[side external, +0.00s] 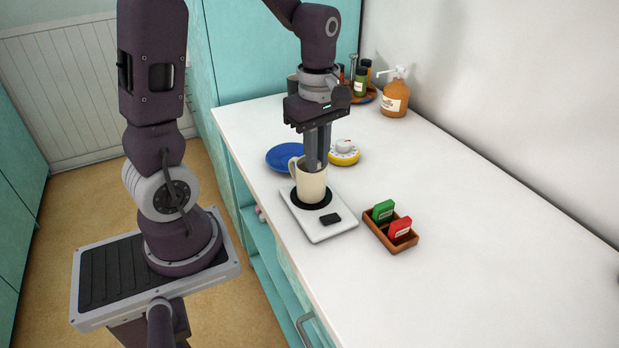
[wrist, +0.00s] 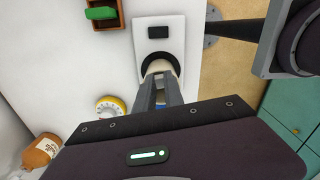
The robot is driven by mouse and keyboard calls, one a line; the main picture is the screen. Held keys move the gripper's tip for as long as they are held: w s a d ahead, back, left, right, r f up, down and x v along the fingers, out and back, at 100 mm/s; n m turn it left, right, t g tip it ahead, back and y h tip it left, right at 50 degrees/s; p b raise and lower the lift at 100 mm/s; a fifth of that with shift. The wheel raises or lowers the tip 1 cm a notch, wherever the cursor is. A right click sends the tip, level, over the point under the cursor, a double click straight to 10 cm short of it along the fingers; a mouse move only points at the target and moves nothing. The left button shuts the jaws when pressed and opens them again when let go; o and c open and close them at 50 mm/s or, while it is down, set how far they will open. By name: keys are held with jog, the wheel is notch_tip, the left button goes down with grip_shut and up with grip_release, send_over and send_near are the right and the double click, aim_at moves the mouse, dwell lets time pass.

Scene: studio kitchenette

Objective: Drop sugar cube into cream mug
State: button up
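The cream mug (side external: 311,187) stands upright on the black round plate of a white scale (side external: 335,232), its handle to the left. My gripper (side external: 316,168) points down over the mug, with its fingertips at or inside the mouth. In the wrist view, the fingers (wrist: 158,88) hide most of the mug, and only a cream part of it (wrist: 159,67) shows beyond them. No sugar cube can be made out in either view. The fingertips are too hidden to tell whether they are apart or hold anything.
A wooden box (side external: 372,232) with green and red packets sits right of the scale. A blue plate (side external: 280,157) and a yellow-rimmed dial timer (side external: 344,153) are behind the mug. An orange pump bottle (side external: 395,98) stands near the wall. The right-hand counter is clear.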

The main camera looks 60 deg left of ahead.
jog(key=o, duration=0.5)
jog(key=shift+c, duration=0.2)
jog(key=shift+r, duration=0.1)
notch_tip(320, 180, up, 7)
jog(key=s+d+r+m+t, duration=0.2)
jog(key=s+d+m, duration=0.2)
jog(key=m, duration=0.6)
jog(key=s+d+r+m+t, duration=0.1)
jog(key=s+d+m+t, duration=0.2)
jog(key=s+d+m, duration=0.2)
jog(key=s+m, duration=0.3)
jog(key=m, duration=0.2)
jog(key=shift+s+d+r+t, duration=0.15)
jog(key=shift+s+r+t, duration=0.15)
jog(key=shift+r, duration=0.1)
